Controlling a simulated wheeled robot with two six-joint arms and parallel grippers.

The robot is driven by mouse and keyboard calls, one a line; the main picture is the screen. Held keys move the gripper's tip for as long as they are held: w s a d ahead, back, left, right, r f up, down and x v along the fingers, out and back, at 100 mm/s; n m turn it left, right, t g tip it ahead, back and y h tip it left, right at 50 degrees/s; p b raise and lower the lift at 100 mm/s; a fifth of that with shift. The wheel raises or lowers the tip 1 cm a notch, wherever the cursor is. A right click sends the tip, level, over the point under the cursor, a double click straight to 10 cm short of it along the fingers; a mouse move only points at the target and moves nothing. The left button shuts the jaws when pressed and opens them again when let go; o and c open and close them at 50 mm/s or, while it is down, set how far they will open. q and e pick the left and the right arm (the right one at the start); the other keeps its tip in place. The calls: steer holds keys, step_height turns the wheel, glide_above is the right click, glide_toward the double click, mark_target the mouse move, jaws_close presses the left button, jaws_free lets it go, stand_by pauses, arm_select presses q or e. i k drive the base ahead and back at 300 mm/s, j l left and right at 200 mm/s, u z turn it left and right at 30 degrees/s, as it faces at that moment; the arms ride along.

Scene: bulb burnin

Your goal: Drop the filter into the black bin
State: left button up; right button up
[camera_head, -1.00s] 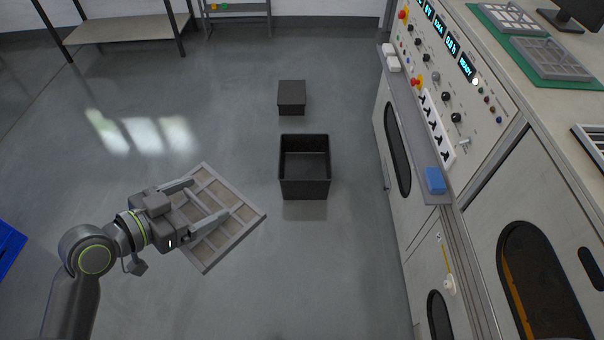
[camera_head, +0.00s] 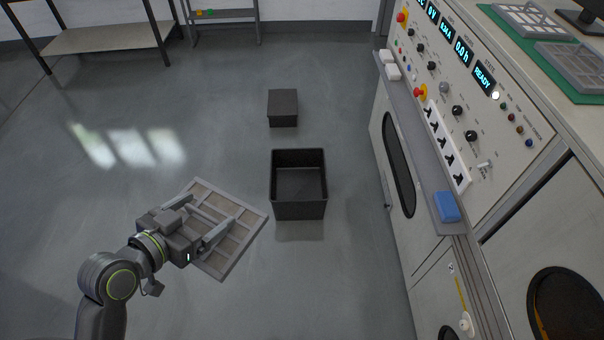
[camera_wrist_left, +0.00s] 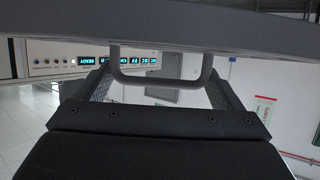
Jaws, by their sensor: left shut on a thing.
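The filter (camera_head: 239,246) is a flat, square panel with a grey frame and a grid of beige cells. My left gripper (camera_head: 205,224) is shut on it, on a grey bar-like handle that also shows between the fingers in the left wrist view (camera_wrist_left: 160,82). The filter is held above the floor, to the left of the black bin. The black bin (camera_head: 299,212) is an open, square box on the floor in the middle of the head view, and its inside looks empty. The filter is beside the bin, not over it. My right gripper is in no view.
A smaller dark closed box (camera_head: 283,107) stands on the floor behind the bin. A control console (camera_head: 470,110) with a ledge and a blue block (camera_head: 446,207) lines the right side. A shelf table (camera_head: 110,38) stands at the back left.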

mark_target(296, 190)
steer(key=i+j+z, duration=0.1)
steer(key=i, duration=0.4)
steer(key=i+j+z, duration=0.1)
steer(key=i, duration=0.4)
steer(key=i+j+z, duration=0.1)
steer(key=i, duration=0.35)
steer(key=i+j+z, duration=0.1)
steer(key=i+j, duration=0.15)
steer(key=i, duration=0.25)
